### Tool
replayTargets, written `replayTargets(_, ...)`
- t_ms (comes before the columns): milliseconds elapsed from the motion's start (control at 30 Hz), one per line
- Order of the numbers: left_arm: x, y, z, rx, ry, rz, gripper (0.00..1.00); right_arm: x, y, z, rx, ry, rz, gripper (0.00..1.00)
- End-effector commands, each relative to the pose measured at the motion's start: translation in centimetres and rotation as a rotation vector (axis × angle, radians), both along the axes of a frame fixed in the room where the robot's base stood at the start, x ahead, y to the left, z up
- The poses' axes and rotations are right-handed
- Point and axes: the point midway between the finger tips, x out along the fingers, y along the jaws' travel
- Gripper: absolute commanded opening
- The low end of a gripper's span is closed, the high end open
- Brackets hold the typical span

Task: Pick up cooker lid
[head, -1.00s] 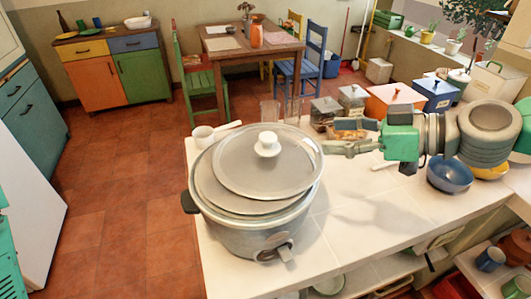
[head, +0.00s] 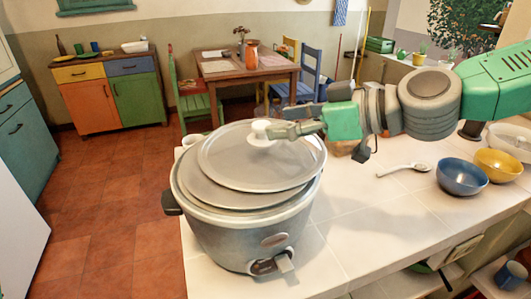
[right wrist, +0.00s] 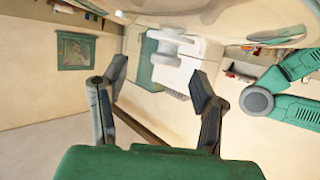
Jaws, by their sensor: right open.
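The cooker lid (head: 225,165) is a round grey disc with a pale rim and a white knob (head: 261,129). It lies slightly tilted on top of the grey cooker (head: 235,235), over another round grey surface. My right gripper (head: 280,122) is open, with its fingertips right at the knob's right side. I cannot tell if they touch it. In the right wrist view my right gripper's two fingers (right wrist: 157,90) are spread apart, and a shiny curved surface crosses the top edge. My left gripper is not in view.
The cooker stands on a white tiled counter (head: 340,245), near its left edge. A spoon (head: 405,168), a blue bowl (head: 462,177) and a yellow bowl (head: 498,164) are to the right. A wooden table (head: 245,68) stands behind. The counter in front of the bowls is clear.

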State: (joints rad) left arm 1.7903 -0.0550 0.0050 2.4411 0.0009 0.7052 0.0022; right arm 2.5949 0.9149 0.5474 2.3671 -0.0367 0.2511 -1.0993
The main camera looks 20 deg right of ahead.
Motion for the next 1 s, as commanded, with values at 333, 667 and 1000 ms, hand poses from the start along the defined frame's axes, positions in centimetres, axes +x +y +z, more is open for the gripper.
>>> replayTargets(333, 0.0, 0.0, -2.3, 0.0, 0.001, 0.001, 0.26, 2.1, 2.8, -1.1, -0.003, 0.0, 0.0, 0.54)
replayTargets(667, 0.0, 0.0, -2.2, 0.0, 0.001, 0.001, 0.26, 2.1, 2.5, -1.1, 0.0, 0.0, -0.001, 0.0)
replayTargets(1000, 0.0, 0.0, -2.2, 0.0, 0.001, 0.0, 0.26, 2.1, 2.6, -1.0, -0.002, -0.001, 0.0, 0.0)
